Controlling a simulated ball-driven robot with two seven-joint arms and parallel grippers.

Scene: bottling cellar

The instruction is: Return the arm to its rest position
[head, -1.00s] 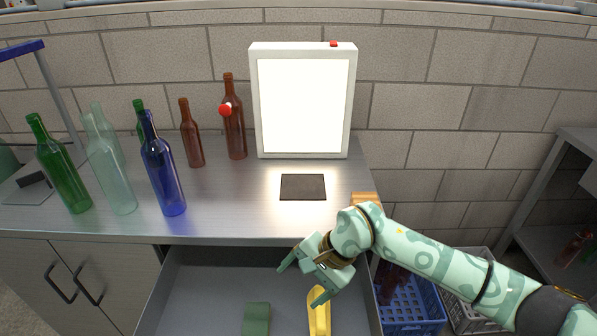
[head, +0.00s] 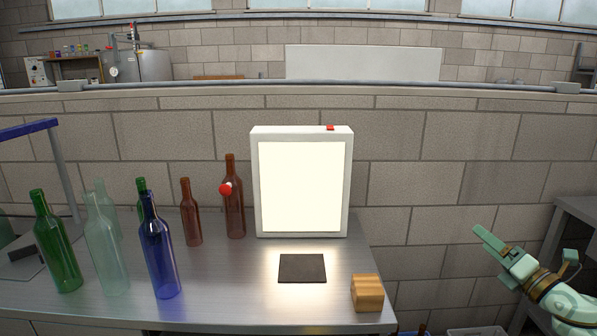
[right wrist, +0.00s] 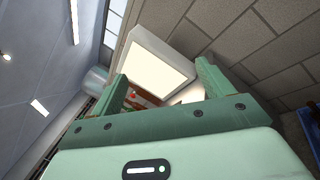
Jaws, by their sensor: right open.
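My right gripper (head: 492,250) is at the right of the head view, in the air to the right of the bench, with its arm coming in from the lower right edge. Its jaws are open and nothing is seen between them. In the right wrist view its two green fingers (right wrist: 163,78) stand apart, with the bright light panel (right wrist: 158,62) behind them. The gripper touches nothing that I can see. My left gripper is in neither view.
The metal bench (head: 215,285) carries several bottles at left, among them a blue bottle (head: 158,250), a lit panel (head: 302,187), a dark pad (head: 302,268) and a wooden block (head: 367,292). A shelf (head: 575,215) stands at far right.

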